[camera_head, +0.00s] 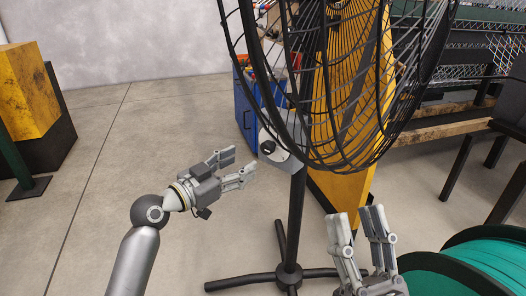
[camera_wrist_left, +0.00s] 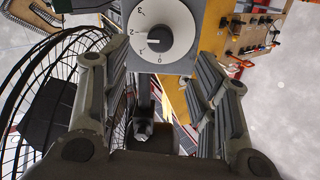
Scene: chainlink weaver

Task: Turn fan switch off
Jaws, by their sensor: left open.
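The fan switch is a white dial (camera_wrist_left: 178,24) with a black knob (camera_wrist_left: 153,39), on a grey box. In the left wrist view the numbers 0 to 3 show around its edge. The dial also shows small in the head view (camera_head: 277,154), on the stand below the black fan cage (camera_head: 345,90). My left gripper (camera_head: 239,167) is open and empty, just left of the dial and apart from it. In the left wrist view the dial lies between and beyond its fingers. My right gripper (camera_head: 359,213) is open and empty at the lower right.
The fan's black pole (camera_head: 296,215) stands on spread legs on the floor. A yellow panel (camera_head: 345,190) and a blue cabinet (camera_head: 247,110) are behind it. A green spool (camera_head: 485,262) is at the lower right.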

